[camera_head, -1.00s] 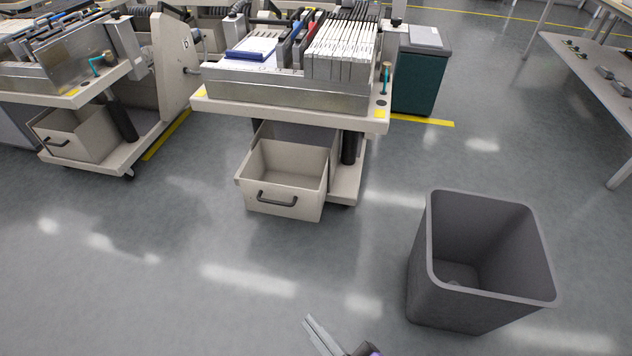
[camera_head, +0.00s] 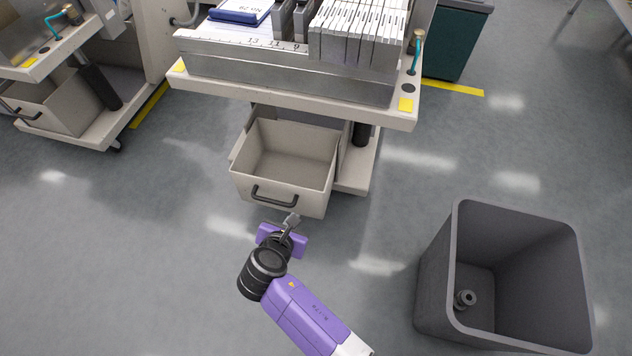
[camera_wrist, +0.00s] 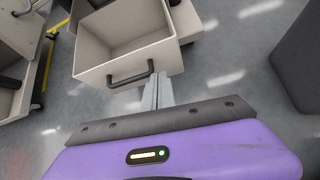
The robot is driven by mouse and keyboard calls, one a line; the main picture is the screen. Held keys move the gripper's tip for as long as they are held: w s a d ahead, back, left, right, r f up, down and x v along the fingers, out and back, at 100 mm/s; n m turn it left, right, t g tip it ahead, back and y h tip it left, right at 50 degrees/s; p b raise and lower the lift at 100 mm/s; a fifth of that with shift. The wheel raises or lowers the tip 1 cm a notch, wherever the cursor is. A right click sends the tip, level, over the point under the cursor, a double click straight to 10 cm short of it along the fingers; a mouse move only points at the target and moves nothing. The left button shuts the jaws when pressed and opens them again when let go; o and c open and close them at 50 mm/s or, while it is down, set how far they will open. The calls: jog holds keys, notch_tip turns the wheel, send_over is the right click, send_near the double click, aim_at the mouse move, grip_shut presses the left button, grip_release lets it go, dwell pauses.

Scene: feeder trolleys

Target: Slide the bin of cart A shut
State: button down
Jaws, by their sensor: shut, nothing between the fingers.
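A beige bin (camera_head: 287,155) with a black handle (camera_head: 274,196) sticks out, open and empty, from under the middle cart (camera_head: 290,95). It also shows in the wrist view (camera_wrist: 128,60). I see no letter A on this cart. My gripper (camera_head: 292,219) is shut and empty. Its fingertips are just in front of the bin's front face, near the right end of the handle. In the wrist view the gripper tips (camera_wrist: 158,84) point at the front face, right of the handle; I cannot tell whether they touch it.
A second cart (camera_head: 50,65) at the left has its own pulled-out bin (camera_head: 50,110). A grey open waste bin (camera_head: 435,290) with a small round part (camera_head: 465,299) inside stands at the lower right. A dark green cabinet (camera_head: 450,45) stands behind. Bare floor lies left of my arm.

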jog(key=d+n, duration=0.1)
jog(key=b, duration=0.7)
send_near(312, 193)
jog(key=x, duration=0.5)
jog(key=shift+s+a+f, duration=0.2)
jog(key=shift+a+f, duration=0.05)
jog(key=shift+f, duration=0.05)
jog(key=shift+w+d+r, duration=0.1)
jog(key=shift+w+d, duration=0.15)
jog(key=shift+w, duration=0.35)
